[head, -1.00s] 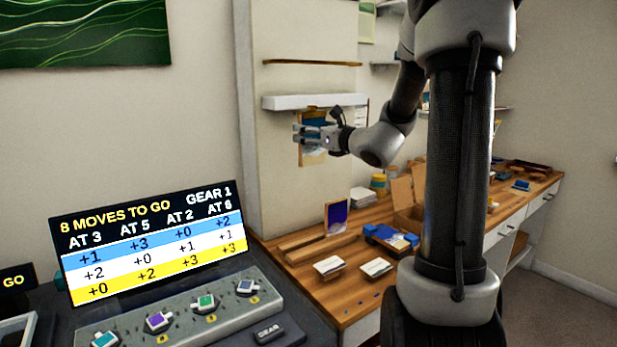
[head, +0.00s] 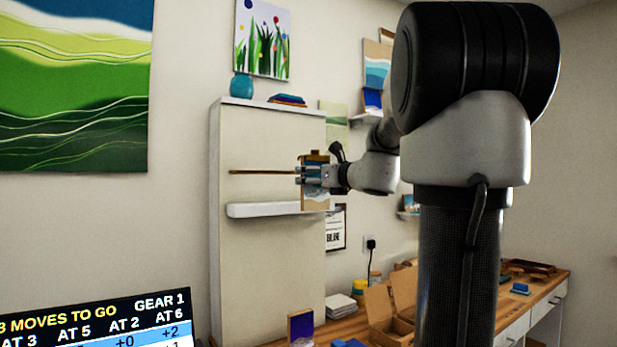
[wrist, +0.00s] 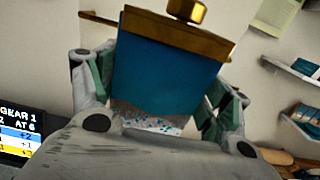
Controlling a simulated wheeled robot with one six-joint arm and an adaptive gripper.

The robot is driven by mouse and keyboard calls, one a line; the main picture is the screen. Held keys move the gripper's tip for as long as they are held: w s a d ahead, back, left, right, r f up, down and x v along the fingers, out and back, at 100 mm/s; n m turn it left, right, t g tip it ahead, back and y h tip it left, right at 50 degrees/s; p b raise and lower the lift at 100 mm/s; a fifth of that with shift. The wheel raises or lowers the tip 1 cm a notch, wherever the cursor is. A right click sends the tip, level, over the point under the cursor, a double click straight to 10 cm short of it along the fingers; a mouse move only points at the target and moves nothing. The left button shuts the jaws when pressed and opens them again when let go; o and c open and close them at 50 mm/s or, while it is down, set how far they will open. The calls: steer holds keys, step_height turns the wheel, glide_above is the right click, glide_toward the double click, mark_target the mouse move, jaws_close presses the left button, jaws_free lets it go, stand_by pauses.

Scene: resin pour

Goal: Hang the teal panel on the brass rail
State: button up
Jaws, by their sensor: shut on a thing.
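My gripper (head: 312,176) is shut on the teal panel (head: 316,198), which has a brass-coloured top strip with a clip-like piece. In the wrist view the panel's blue-teal face (wrist: 165,75) fills the space between my fingers (wrist: 158,85), with a pale speckled lower part. The panel looks roughly upright. The brass rail (head: 262,172) runs across the pale upright board at about gripper height. Its right part is hidden behind my gripper and the panel. I cannot tell whether the panel touches the rail.
A white shelf (head: 265,210) juts from the board just below the rail. Below are a wooden bench with an open cardboard box (head: 392,303) and a purple panel (head: 300,328).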

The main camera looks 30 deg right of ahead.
steer(key=w, duration=1.3)
steer(key=shift+w+a+f, duration=0.2)
steer(key=shift+w+f, duration=0.2)
steer(key=shift+f, duration=0.6)
stand_by(0.9)
steer(key=shift+f, duration=0.35)
steer(key=shift+f, duration=0.4)
stand_by(1.3)
steer(key=o, duration=1)
steer(key=shift+o, duration=0.2)
